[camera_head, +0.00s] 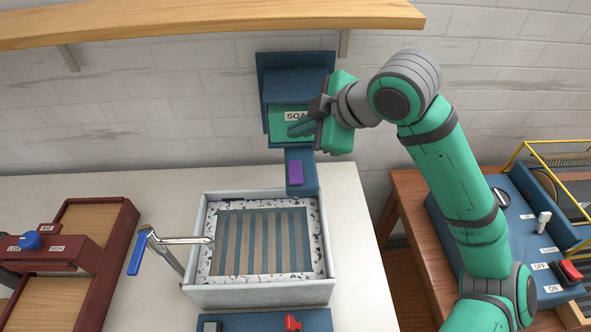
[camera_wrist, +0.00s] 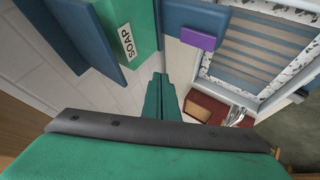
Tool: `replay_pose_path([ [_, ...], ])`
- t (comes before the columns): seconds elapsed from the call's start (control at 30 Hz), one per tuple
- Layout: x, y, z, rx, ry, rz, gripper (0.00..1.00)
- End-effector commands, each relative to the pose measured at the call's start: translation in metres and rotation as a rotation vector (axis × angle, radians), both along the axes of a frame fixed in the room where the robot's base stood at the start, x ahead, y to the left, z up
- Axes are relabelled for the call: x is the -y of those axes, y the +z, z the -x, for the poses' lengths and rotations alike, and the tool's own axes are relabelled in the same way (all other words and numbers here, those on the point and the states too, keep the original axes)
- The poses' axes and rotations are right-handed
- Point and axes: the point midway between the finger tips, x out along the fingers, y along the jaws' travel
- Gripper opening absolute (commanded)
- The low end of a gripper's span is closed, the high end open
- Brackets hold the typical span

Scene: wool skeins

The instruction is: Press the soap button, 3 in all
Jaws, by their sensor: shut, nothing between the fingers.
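A blue soap dispenser (camera_head: 297,68) hangs on the wall, with a green front panel labelled SOAP (camera_head: 283,118). In the wrist view the green panel (camera_wrist: 145,25) is at the upper left. Below it, a purple block (camera_head: 296,172) sits on a blue ledge; it also shows in the wrist view (camera_wrist: 197,39). I cannot tell which part is the button. In the wrist view the fingertips (camera_wrist: 158,78) appear apart from the panel.
A stone-edged basin (camera_head: 260,295) with a striped bottom stands below, with a blue-handled tap (camera_head: 180,242) at its left. A wooden shelf (camera_head: 200,18) runs above. Dark red trays (camera_head: 100,235) are at left. A wooden table (camera_head: 405,200) with a switch panel is at right.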

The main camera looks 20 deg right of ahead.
Motion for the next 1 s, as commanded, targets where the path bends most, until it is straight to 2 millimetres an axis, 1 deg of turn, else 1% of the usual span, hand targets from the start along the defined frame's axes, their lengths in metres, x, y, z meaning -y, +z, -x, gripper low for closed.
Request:
replay_pose_path([
  [0.43, 0.003, 0.0, 0.002, -0.007, -0.006, -0.004, 0.0],
  [0.57, 0.003, -0.003, 0.002, -0.007, -0.006, -0.004, 0.0],
  [0.77, 0.003, -0.02, 0.002, -0.008, -0.007, -0.006, 0.0],
  [1.0, 0.003, -0.051, 0.002, -0.009, -0.007, -0.006, 0.0],
])
